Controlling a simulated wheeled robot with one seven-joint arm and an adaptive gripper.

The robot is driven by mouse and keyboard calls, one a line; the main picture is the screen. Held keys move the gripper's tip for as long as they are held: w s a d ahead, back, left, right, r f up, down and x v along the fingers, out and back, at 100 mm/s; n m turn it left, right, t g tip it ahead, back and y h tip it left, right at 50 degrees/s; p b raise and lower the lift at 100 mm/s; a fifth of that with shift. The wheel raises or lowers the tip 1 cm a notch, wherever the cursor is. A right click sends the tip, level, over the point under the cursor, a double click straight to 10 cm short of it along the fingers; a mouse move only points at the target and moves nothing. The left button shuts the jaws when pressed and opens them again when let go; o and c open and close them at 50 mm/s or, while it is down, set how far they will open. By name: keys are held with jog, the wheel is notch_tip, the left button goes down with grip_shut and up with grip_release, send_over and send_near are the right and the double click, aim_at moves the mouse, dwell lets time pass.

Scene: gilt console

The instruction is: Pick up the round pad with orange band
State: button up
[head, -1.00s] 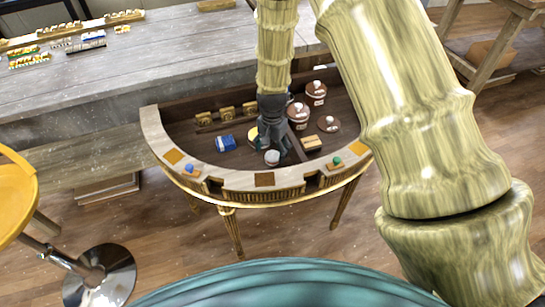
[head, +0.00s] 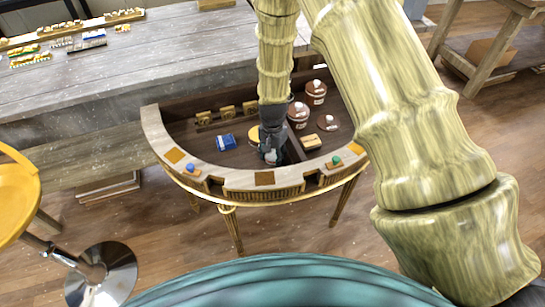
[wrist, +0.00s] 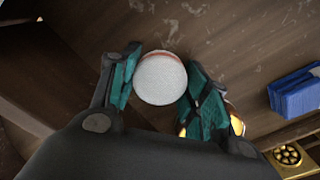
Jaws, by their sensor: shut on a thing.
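The round pad (wrist: 161,79) has a white top and a thin orange-red band at its edge. In the wrist view it sits between the two teal fingers of my gripper (wrist: 158,84), which is shut on its sides. In the head view my gripper (head: 271,154) is low over the console's inner floor, near the front rim. Only a pale bit of the pad (head: 270,158) shows there; the gripper hides the rest. I cannot tell whether the pad still touches the floor.
A blue block (head: 226,142) and a yellow disc (head: 254,134) lie left of my gripper. Brown white-topped pots (head: 298,114) and a small tan block (head: 310,141) stand right of it. The curved pale rim (head: 240,180) bounds the front.

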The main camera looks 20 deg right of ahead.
aim_at(273, 154)
jog(key=shift+r, duration=0.15)
jog(key=shift+r+b, duration=1)
jog(key=shift+r, duration=3.9)
jog(key=shift+o, duration=0.4)
